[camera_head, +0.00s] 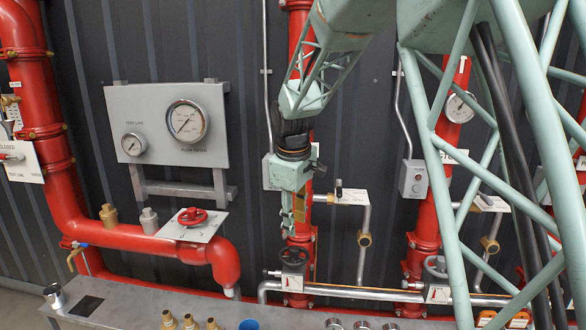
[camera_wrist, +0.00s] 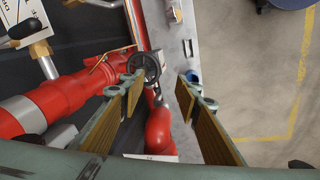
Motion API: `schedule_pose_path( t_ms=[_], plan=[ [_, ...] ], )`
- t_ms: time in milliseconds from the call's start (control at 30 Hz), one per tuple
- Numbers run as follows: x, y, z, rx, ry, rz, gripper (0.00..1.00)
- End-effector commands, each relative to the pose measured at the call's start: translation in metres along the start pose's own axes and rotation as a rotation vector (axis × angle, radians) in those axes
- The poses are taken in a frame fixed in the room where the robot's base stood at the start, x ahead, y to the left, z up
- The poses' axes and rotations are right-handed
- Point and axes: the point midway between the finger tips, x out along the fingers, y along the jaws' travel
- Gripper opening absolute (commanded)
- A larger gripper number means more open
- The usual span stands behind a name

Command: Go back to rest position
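My gripper (camera_head: 292,222) hangs pointing down in the head view, in front of a red vertical pipe (camera_head: 301,262). In the wrist view its two padded fingers (camera_wrist: 160,92) stand wide apart with nothing between them. A black handwheel (camera_head: 294,257) is below the fingertips in the head view. A dark handwheel (camera_wrist: 144,67) also shows beyond the fingers in the wrist view. I cannot tell from these views how far the fingertips are from the wheel.
A grey gauge panel (camera_head: 160,150) and a red handwheel (camera_head: 193,216) on a thick red pipe (camera_head: 130,238) are to the left. A grey bench (camera_head: 130,307) with several brass fittings runs along the front. Open floor (camera_wrist: 250,100) is right in the wrist view.

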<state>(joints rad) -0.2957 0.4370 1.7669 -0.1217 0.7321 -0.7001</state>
Motion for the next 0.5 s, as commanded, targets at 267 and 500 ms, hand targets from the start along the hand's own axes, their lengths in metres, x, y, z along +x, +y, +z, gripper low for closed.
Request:
schedule_pose_path(
  t_ms=[267, 500],
  plan=[
    [-0.047, -0.010, 0.042, 0.100, 0.009, 0.008, 0.30],
    [-0.083, -0.023, 0.078, 0.186, 0.015, 0.013, 0.30]
  ],
)
